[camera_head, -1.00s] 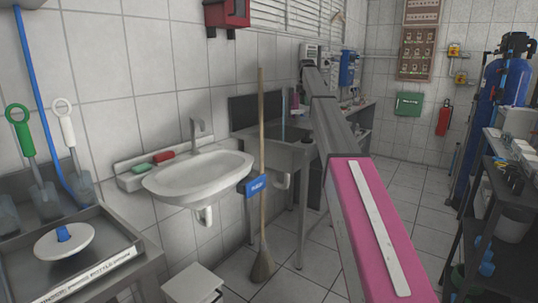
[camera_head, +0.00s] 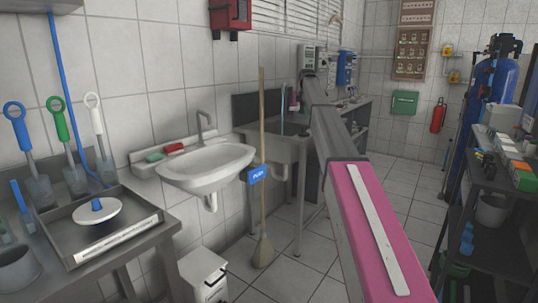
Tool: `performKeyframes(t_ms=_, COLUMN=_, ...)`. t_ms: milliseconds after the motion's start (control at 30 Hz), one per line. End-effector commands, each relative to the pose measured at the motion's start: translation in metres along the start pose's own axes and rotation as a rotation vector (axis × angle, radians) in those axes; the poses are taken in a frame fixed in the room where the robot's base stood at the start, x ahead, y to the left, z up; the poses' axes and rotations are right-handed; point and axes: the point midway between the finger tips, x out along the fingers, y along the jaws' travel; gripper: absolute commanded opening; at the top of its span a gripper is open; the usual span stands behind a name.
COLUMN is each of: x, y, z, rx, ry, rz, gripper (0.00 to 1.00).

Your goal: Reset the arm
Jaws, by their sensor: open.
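My arm's pink-topped link (camera_head: 345,215) with a white strip fills the lower right of the head view. A grey link runs on from it, away from me and up toward the upper middle of the picture. My gripper does not show, so I cannot see its jaws or anything near them.
A white sink (camera_head: 207,168) is on the left wall, with a broom (camera_head: 262,215) beside it. A steel bench with a tray (camera_head: 66,214) stands at left, a white bin (camera_head: 203,274) below. A dark shelf rack (camera_head: 490,262) is at right. Tiled floor is open between.

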Motion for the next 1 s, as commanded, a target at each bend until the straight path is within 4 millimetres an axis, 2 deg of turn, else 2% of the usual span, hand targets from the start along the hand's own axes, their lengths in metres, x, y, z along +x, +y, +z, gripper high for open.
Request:
performKeyframes(t_ms=33, x=0.014, y=-0.009, z=-0.002, rx=0.024, ry=0.000, rz=-0.002, gripper=0.43)
performKeyframes(t_ms=167, x=0.045, y=-0.025, z=-0.006, rx=0.095, ry=0.000, rz=-0.002, gripper=0.43)
performKeyframes(t_ms=267, x=0.076, y=-0.043, z=-0.010, rx=0.165, ry=0.000, rz=-0.003, gripper=0.43)
performKeyframes(t_ms=367, x=0.113, y=-0.065, z=-0.015, rx=0.254, ry=0.000, rz=-0.004, gripper=0.43)
performKeyframes(t_ms=433, x=0.146, y=-0.087, z=-0.020, rx=0.335, ry=0.000, rz=-0.004, gripper=0.43)
performKeyframes(t_ms=700, x=0.283, y=-0.202, z=-0.046, rx=0.735, ry=-0.001, rz=-0.004, gripper=0.43)
performKeyframes(t_ms=867, x=0.349, y=-0.276, z=-0.063, rx=0.977, ry=0.000, rz=-0.002, gripper=0.43)
performKeyframes(t_ms=1000, x=0.397, y=-0.345, z=-0.079, rx=1.188, ry=-0.001, rz=-0.002, gripper=0.43)
